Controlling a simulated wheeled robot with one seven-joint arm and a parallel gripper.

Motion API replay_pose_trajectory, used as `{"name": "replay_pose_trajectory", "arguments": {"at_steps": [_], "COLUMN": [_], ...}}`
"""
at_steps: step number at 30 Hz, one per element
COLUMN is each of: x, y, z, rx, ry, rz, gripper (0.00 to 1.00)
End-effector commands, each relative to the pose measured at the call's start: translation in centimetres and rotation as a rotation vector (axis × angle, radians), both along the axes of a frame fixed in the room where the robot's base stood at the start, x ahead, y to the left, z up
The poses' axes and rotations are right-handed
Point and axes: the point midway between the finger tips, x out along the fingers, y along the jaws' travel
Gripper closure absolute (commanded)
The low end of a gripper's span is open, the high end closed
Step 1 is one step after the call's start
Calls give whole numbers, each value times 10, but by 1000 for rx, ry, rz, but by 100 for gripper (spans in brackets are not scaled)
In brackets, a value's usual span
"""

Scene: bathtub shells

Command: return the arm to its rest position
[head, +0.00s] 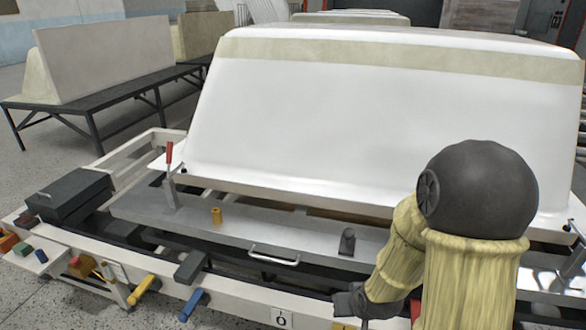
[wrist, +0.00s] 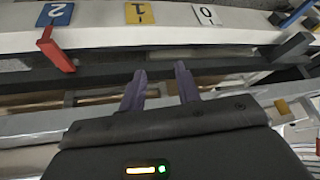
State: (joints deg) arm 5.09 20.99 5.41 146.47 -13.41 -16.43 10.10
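My gripper (wrist: 161,86) shows in the wrist view with its two purple fingers apart and nothing between them. The fingers point toward a dark gap behind the white front rail (wrist: 170,36) of the frame. In the head view my arm, in a yellow sleeve with a black joint cover, stands at the right. Its dark end (head: 352,302) is low over the front rail, right of the white 0 label (head: 281,320). The fingertips cannot be made out there.
A large white bathtub shell (head: 370,120) stands just behind the arm. A red lever (head: 169,166), a grey peg (head: 347,242) and blue (head: 193,305) and yellow (head: 143,290) handles stick out of the frame. A red handle (wrist: 56,48) is left of my fingers. Open floor lies at left.

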Motion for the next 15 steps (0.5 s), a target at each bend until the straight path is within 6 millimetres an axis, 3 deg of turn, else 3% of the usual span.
{"name": "replay_pose_trajectory", "arguments": {"at_steps": [6, 15], "x": [-37, -83], "y": [-16, -18], "z": [39, 72], "rx": [-79, -81], "ry": [121, 250], "rz": [-41, -64], "gripper": [67, 67]}}
